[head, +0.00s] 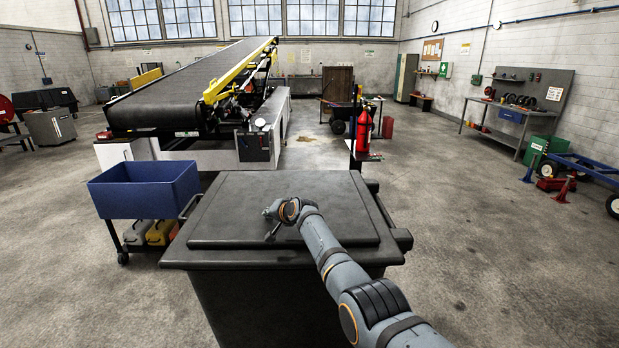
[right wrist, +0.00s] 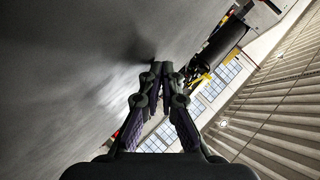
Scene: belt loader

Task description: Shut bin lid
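The dark grey bin (head: 290,300) stands directly in front of me in the head view. Its lid (head: 300,191) lies flat over the top and looks level with the rim; no gap shows along the front edge. My right gripper (head: 268,226) is low over the middle of the lid, at or very near its surface. In the right wrist view the two fingers of the right gripper (right wrist: 160,68) meet at their tips with nothing between them. The lid fills the left of that view as a grey surface (right wrist: 70,60). My left gripper is not in view.
A blue tub (head: 145,190) on a wheeled cart stands close to the left of the bin. The belt loader (head: 190,90) is behind it. A red extinguisher (head: 363,130) stands behind the bin to the right.

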